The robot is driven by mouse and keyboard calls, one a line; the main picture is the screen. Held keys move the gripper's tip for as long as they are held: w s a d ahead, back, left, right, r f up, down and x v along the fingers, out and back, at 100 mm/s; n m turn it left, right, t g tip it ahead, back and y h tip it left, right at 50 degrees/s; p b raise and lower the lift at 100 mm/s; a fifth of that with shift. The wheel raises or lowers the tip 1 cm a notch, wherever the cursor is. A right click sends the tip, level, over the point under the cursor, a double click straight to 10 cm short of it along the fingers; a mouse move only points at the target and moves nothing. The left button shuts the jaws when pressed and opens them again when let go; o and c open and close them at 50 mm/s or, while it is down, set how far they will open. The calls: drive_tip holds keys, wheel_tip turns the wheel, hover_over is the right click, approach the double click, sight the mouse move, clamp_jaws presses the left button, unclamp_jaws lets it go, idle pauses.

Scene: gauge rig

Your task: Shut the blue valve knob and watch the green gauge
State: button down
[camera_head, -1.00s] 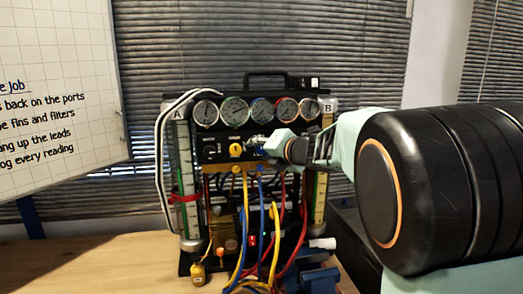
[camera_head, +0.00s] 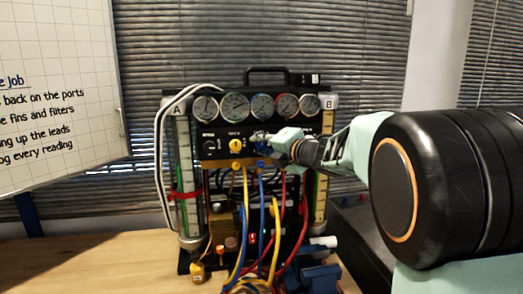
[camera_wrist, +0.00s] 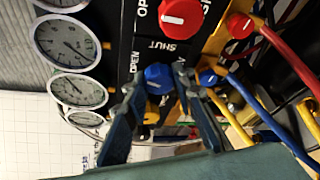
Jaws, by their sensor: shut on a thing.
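The blue valve knob (camera_wrist: 158,79) sits on the black panel of the gauge rig in the wrist view, beside the words OPEN and SHUT. My gripper (camera_wrist: 156,84) has one finger on each side of it and is shut on it. In the head view my gripper (camera_head: 262,141) covers most of the knob. The green gauge (camera_head: 235,106) is second from the left in the row of dials at the rig's top. Its needle is too small to read there.
A yellow knob (camera_head: 236,146) is left of my gripper, and a red knob (camera_wrist: 181,17) is close by in the wrist view. Coloured hoses (camera_wrist: 278,121) run from the ports below. The wooden bench (camera_head: 85,265) is clear at left. A whiteboard (camera_head: 60,100) stands behind.

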drive_tip(key=m+b, duration=0.1)
drive_tip(key=m+y+b, duration=0.1)
drive_tip(key=m, duration=0.1)
drive_tip(key=shift+d+f+t+b, duration=0.1)
drive_tip(key=shift+f+t+b, duration=0.2)
drive_tip(key=shift+t+b, duration=0.1)
drive_tip(key=m+t+y+b, duration=0.1)
drive_tip(key=m+b, duration=0.3)
drive_tip(key=shift+b, duration=0.35)
drive_tip(key=m+t+b, duration=0.2)
drive_tip(key=m+b, duration=0.2)
drive_tip(key=shift+m, duration=0.4)
drive_tip(key=shift+r+m+t+b, duration=0.2)
drive_tip(key=shift+m+t+b, duration=0.2)
drive_tip(key=shift+m+b, duration=0.8)
drive_tip(key=shift+r+m, duration=0.1)
drive_tip(key=shift+m, duration=0.2)
drive_tip(key=c, duration=1.6)
unclamp_jaws()
